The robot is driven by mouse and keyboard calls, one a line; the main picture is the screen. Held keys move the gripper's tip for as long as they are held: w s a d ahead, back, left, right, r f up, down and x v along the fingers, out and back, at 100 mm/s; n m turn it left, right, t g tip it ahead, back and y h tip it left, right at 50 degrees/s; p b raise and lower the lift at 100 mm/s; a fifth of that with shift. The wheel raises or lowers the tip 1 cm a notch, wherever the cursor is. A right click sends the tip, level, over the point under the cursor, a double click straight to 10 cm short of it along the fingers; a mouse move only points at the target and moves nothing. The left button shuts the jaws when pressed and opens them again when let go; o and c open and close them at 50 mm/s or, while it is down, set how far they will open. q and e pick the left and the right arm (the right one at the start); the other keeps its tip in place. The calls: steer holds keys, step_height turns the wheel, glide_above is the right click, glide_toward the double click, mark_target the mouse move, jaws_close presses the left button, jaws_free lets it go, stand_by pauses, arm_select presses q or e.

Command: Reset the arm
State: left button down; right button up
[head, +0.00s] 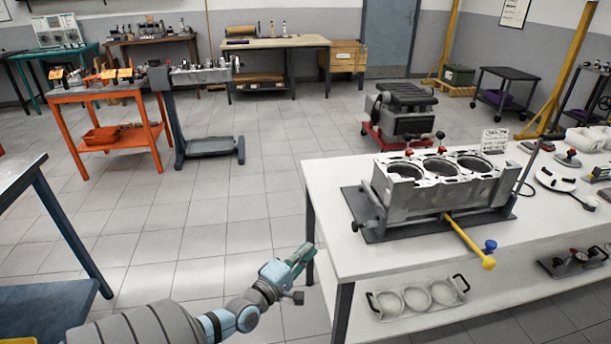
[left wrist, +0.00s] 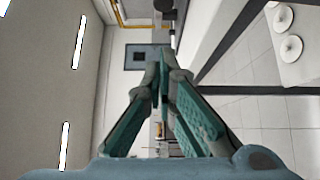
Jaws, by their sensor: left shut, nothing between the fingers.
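My left arm comes in from the bottom left of the head view. Its gripper (head: 303,252) is over the floor, just left of the white workbench's (head: 338,215) front left corner. In the left wrist view the teal fingers of this gripper (left wrist: 162,62) meet at their tips, shut with nothing between them. The view there is turned on its side. My right gripper is not in view.
A grey engine block (head: 430,190) stands on the workbench, with a yellow-handled bar (head: 466,238) sticking out in front. A lower shelf holds a tray with round openings (head: 415,298). An orange cart (head: 105,98) stands at the back left.

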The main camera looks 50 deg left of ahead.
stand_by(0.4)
arm_select(q)
steer(key=s+d+f+m+g, duration=0.1)
steer(key=s+f+m+g, duration=0.6)
steer(key=f, duration=0.8)
steer(key=s+d+f+m+g, duration=0.1)
steer(key=s+f+m+g, duration=0.3)
steer(key=s+f+m, duration=0.9)
steer(key=s+d+f+g+h, duration=0.1)
steer(key=s+d+f+g, duration=0.1)
steer(key=s+d+f, duration=0.4)
steer(key=s+d+f+g+h, duration=0.1)
steer(key=s+d+f+g, duration=0.2)
steer(key=s+d+f, duration=0.3)
steer(key=s+d, duration=0.3)
steer(key=s, duration=0.2)
steer(key=shift+d+m+h, duration=0.3)
steer(key=shift+d, duration=0.1)
